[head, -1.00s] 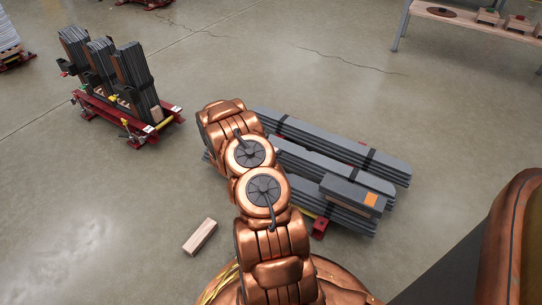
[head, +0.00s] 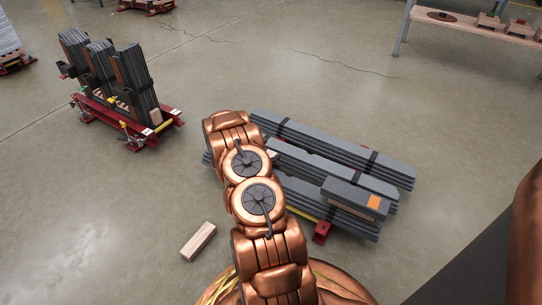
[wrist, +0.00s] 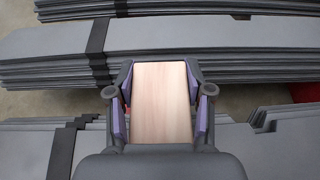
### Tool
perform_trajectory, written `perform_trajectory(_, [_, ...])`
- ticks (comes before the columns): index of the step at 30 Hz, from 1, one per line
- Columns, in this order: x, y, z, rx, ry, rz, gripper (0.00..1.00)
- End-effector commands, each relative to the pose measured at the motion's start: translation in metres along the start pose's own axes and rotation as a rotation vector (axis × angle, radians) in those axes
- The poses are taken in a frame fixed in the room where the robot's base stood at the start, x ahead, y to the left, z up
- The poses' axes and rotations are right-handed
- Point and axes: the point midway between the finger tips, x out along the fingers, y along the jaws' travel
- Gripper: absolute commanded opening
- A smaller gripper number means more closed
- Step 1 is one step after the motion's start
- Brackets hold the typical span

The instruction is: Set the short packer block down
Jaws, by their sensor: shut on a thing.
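The short packer block (wrist: 162,102) is a pale wooden block held between the purple-padded fingers of my gripper (wrist: 162,92) in the wrist view. The fingers are shut on its two sides. Strapped stacks of grey sheets lie under and around it: one stack (wrist: 210,45) lies ahead, and another (wrist: 285,145) lies nearer. I cannot tell whether the block touches anything below. In the head view my arm hides the gripper, but a small pale end of the block (head: 272,153) shows beside my arm, at the stacks.
A second wooden block (head: 198,241) lies on the floor left of my arm. A short strapped pack with an orange label (head: 355,195) sits on the nearer stack. A red rack with upright stacks (head: 125,115) stands at the left. A bench (head: 480,27) stands at the back right.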

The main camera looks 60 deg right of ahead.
Motion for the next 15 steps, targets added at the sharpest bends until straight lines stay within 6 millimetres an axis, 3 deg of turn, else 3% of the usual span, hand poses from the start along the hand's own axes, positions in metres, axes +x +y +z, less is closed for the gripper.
perform_trajectory(2, [0.0009, -0.0002, -0.0016, 0.0, 0.0, 0.0, 0.08])
perform_trajectory(3, [0.001, -0.0001, -0.0021, 0.0, 0.0, 0.0, 0.52])
perform_trajectory(10, [0.001, -0.0002, -0.0018, 0.0, 0.0, 0.0, 0.76])
perform_trajectory(15, [0.001, -0.0003, -0.0018, 0.0, 0.0, -0.001, 0.76])
